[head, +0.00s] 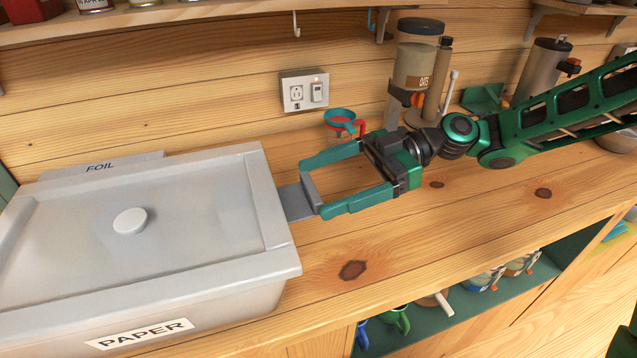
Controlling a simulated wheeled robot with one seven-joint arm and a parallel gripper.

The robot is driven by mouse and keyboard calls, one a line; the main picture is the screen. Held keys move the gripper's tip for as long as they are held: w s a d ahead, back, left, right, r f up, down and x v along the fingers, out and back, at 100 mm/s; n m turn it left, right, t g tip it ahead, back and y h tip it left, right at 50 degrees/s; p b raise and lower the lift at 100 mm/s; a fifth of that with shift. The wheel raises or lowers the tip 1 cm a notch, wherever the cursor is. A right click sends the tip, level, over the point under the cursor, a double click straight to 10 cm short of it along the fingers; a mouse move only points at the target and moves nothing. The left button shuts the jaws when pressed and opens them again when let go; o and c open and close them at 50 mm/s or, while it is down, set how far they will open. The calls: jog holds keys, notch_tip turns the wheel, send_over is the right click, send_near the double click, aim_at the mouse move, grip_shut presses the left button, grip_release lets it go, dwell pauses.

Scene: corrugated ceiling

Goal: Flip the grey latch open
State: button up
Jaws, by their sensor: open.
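A large grey lidded box (200,255) stands on the wooden counter at the left, with a round pale knob on its closed lid. The grey latch (294,203) is a flat tab that sticks out from the box's right side. My gripper (313,190) is open, with green fingers reaching left toward the box. Its fingertips are at the latch's outer end, one on the far side and one on the near side. I cannot tell whether they touch the latch. The space between the fingers holds nothing else that I can see.
A wall outlet (304,91) is behind the gripper. A teal and red funnel-like item (341,120) and a dispenser (416,60) stand at the back. Bare counter (400,240) lies in front of the gripper. Mugs (396,320) sit on the shelf below.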

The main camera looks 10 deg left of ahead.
jog(key=v, duration=0.8)
jog(key=shift+w+d, duration=0.2)
jog(key=shift+w, duration=0.05)
